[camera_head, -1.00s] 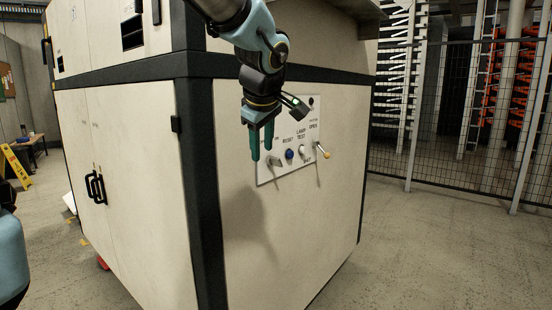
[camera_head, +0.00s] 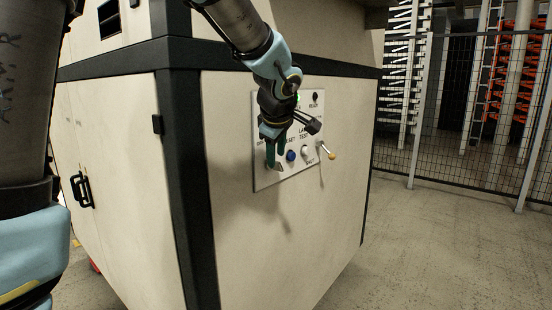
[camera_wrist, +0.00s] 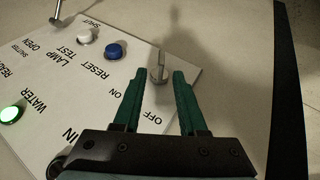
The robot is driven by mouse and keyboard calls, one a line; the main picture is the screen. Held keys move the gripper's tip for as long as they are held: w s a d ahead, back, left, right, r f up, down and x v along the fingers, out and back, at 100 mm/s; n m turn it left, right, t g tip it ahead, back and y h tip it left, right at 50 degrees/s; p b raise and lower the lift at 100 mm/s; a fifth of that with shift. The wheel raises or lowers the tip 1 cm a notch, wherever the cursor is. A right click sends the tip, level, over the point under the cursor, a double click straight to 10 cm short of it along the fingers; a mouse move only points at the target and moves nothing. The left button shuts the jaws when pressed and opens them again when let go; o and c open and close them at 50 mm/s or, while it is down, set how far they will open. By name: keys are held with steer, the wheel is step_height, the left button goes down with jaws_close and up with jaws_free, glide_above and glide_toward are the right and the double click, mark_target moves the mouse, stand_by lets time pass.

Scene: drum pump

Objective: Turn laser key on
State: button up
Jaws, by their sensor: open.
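The laser key is a small grey switch (camera_wrist: 158,68) on the control panel, with ON and OFF lettering near it in the wrist view. It also shows in the head view (camera_head: 279,167), partly behind the fingers. My gripper (camera_wrist: 157,75) is open, with its green fingertips on either side of the key or just short of it. I cannot tell whether they touch it. In the head view my gripper (camera_head: 275,163) points down at the lower left of the panel (camera_head: 262,182).
Beside the key are a blue reset button (camera_wrist: 114,50), a white lamp test button (camera_wrist: 84,36) and a shutter lever (camera_wrist: 57,14). A green water light (camera_wrist: 12,114) glows. The panel sits on a large beige cabinet (camera_head: 270,240). Floor is clear to the right.

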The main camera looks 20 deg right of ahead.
steer(key=shift+x, duration=1.35)
steer(key=shift+c, duration=0.2)
jaws_close()
